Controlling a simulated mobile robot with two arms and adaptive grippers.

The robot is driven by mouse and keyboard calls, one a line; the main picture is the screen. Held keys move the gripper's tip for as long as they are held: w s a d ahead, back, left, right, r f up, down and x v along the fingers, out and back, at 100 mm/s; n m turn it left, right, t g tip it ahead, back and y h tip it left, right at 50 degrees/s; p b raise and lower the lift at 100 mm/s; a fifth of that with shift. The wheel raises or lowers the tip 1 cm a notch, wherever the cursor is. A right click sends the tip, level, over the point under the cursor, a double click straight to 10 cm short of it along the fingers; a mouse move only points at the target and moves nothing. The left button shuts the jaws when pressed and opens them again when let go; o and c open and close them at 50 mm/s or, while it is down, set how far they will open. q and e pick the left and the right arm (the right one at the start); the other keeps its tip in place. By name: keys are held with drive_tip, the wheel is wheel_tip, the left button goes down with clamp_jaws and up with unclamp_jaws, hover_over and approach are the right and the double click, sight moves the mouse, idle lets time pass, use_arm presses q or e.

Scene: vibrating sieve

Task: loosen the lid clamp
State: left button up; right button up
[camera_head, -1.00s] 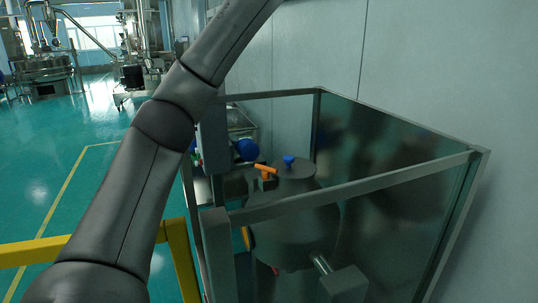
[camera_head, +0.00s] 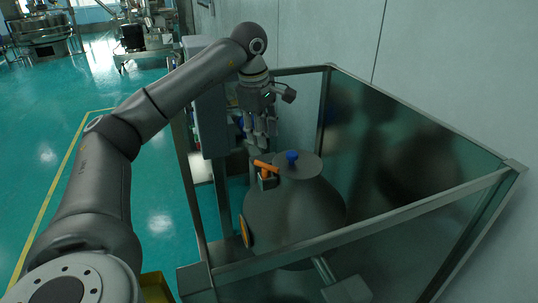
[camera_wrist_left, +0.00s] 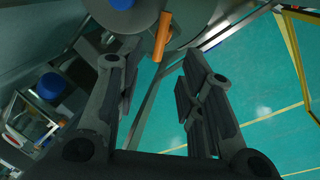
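The lid clamp (camera_head: 266,168) is an orange handle at the rim of the grey vessel's lid (camera_head: 310,168). The lid has a blue knob (camera_head: 291,156). In the left wrist view the orange clamp handle (camera_wrist_left: 161,38) shows at the top, ahead of the space between the fingers. My left gripper (camera_head: 260,140) points down just behind and above the handle, apart from it. Its fingers (camera_wrist_left: 158,65) are spread with nothing between them. My right gripper is not in view.
A metal frame with dark panels (camera_head: 420,165) surrounds the vessel (camera_head: 300,212); its front rail (camera_head: 390,222) crosses the view. A grey box (camera_head: 210,115) stands at the left. A blue round part (camera_wrist_left: 50,86) shows in the left wrist view. Green floor is open at left.

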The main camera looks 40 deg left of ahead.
sight(268, 165)
use_arm(q)
drive_tip(key=f+p, duration=0.1)
drive_tip(key=f, duration=0.2)
drive_tip(key=w+f+p, duration=0.1)
drive_tip(key=f, duration=0.5)
drive_tip(key=shift+w+p, duration=0.3)
drive_tip(key=shift+p, duration=0.1)
drive_tip(key=shift+f, duration=0.55)
drive_tip(key=shift+w, duration=0.1)
drive_tip(key=shift+c, duration=0.8)
clamp_jaws()
